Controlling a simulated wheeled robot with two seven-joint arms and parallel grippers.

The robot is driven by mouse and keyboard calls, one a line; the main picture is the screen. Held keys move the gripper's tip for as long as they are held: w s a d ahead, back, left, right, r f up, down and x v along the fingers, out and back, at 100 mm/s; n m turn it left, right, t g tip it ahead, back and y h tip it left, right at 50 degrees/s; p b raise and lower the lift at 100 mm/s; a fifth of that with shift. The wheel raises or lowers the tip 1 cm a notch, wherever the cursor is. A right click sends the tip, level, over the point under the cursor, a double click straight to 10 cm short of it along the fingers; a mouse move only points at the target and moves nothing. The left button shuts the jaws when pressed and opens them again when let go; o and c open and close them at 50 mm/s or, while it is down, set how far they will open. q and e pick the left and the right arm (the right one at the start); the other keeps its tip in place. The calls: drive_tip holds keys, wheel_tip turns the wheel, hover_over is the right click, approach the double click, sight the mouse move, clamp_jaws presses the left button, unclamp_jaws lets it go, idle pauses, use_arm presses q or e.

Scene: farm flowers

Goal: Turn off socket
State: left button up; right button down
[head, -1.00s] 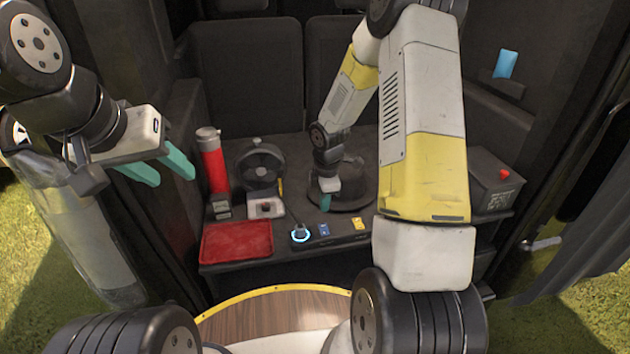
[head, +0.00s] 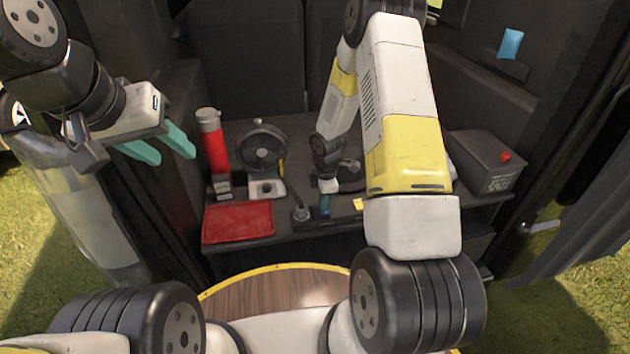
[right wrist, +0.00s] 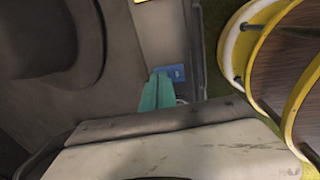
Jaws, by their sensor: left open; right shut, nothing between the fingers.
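The dark socket strip (head: 342,221) runs along the front edge of the shelf. A plug (head: 301,214) with a cable stands in its left end, with no glowing ring around it. A yellow switch or label (head: 359,204) is further right. My right gripper (head: 325,208) is shut and empty, its teal fingertips at the strip just right of the plug. In the right wrist view the shut fingertips (right wrist: 157,92) are beside a blue switch (right wrist: 172,73) and partly cover it; I cannot tell if they touch. My left gripper (head: 165,146) is open and empty, raised at the left.
A red tray (head: 238,222), a red flask (head: 212,145), a small fan (head: 262,148) and a white box (head: 268,189) stand left of the strip. A dark box with a red button (head: 488,162) stands right. A round wooden table (head: 265,300) is in front.

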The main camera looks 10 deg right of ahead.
drive_tip(key=shift+s+f, duration=0.1)
drive_tip(key=shift+s, duration=0.15)
drive_tip(key=shift+s, duration=0.65)
drive_tip(key=shift+r, duration=0.25)
